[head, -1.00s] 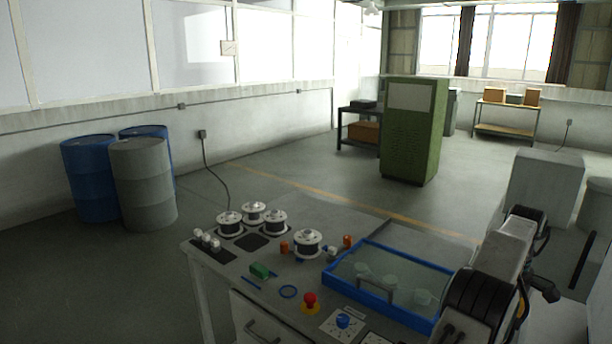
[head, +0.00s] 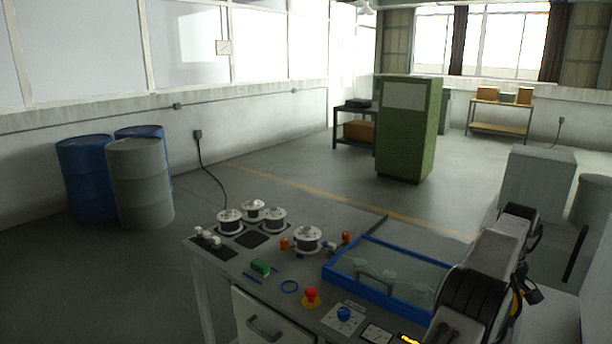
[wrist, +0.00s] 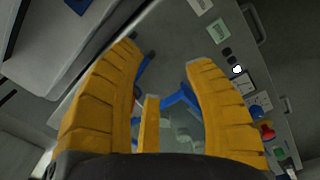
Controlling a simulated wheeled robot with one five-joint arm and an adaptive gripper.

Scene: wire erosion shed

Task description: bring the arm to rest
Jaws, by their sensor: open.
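My gripper (wrist: 166,56) shows in the wrist view with its yellow ribbed fingers spread apart and nothing between them. Behind the fingers is the worktable with a blue-framed clear cover (wrist: 180,97). In the head view my arm is folded at the right, over the right end of the worktable (head: 215,255). The same blue-framed cover (head: 362,287) lies flat there, left of my arm, with pale round shapes under the clear pane. My fingers cannot be made out clearly in the head view.
Drums (head: 140,185) stand at the left, a green cabinet (head: 405,130) behind. The floor between is clear.

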